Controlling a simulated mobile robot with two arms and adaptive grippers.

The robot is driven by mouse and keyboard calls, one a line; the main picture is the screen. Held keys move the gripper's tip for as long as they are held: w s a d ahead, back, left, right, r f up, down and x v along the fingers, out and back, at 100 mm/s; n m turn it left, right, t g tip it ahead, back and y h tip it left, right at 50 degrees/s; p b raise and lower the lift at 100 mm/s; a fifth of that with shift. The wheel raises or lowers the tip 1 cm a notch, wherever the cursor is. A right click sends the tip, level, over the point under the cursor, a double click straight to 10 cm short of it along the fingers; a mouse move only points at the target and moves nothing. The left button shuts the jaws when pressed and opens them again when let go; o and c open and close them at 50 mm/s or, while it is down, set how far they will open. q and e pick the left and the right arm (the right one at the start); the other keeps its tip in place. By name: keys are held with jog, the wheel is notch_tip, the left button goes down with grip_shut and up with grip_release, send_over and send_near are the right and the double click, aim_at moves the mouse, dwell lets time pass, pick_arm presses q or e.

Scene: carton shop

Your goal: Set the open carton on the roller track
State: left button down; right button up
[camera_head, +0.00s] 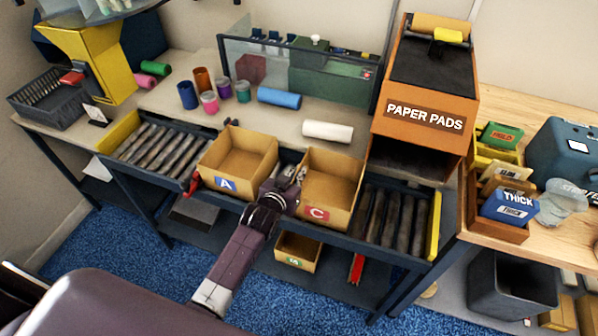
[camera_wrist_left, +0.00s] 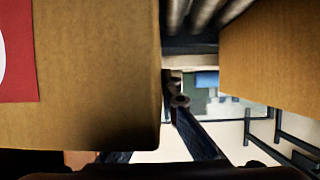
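An open, empty carton with a red C label (camera_head: 337,190) sits upright at the roller track (camera_head: 400,222), right of the middle; whether its base touches the rollers is hidden. Another open carton with a blue A label (camera_head: 240,160) stands on the track to its left, with a gap between them. My left gripper (camera_head: 290,178) is at the near left wall of the C carton. In the left wrist view, one finger (camera_wrist_left: 178,105) lies close against the edge of the C carton (camera_wrist_left: 100,80); the other is hidden. It appears shut on that wall. My right gripper is out of view.
Bare rollers (camera_head: 160,148) show at the left end, and more lie right of the C carton. Yellow stops mark both ends. An orange paper-pads box (camera_head: 425,95) stands behind right. A small carton (camera_head: 298,251) is on the shelf below. The A carton (camera_wrist_left: 270,60) is close beside my left gripper.

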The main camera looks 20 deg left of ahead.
pick_arm(q)
jog(key=c, duration=2.2)
grip_release()
jog(key=shift+f, duration=0.1)
jog(key=shift+o, duration=0.2)
jog(key=shift+r, duration=0.2)
jog(key=shift+s, duration=0.3)
jog(key=v, duration=1.1)
jog(key=shift+s+r, duration=0.15)
jog(key=shift+s, duration=0.05)
